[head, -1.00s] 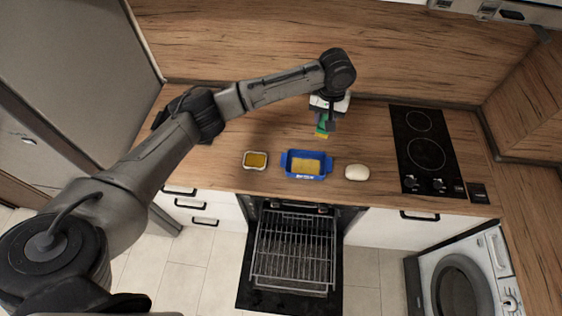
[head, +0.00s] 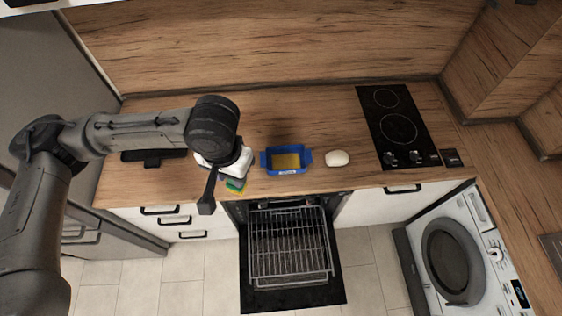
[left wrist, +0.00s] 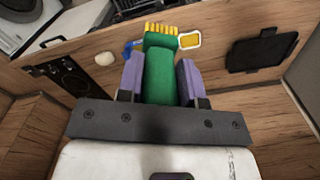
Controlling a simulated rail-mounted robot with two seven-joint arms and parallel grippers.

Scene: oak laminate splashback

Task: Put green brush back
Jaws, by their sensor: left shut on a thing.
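My left gripper (head: 232,181) is shut on the green brush (head: 237,186), whose yellow end points down. In the left wrist view the brush (left wrist: 160,74) sits between the purple fingers of the gripper (left wrist: 160,82), yellow bristles at the far end. In the head view the gripper is over the counter's front part, left of a blue tray (head: 287,172) with yellow contents. A small white-rimmed dish with a yellow inside (left wrist: 190,40) shows beside the bristles in the left wrist view; in the head view my arm hides it. My right gripper is not in view.
A white rounded object (head: 337,158) lies right of the blue tray. A black hob (head: 398,128) is further right. A dark flat item (head: 153,157) lies at the counter's left. The oven (head: 290,245) below is open with its rack out.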

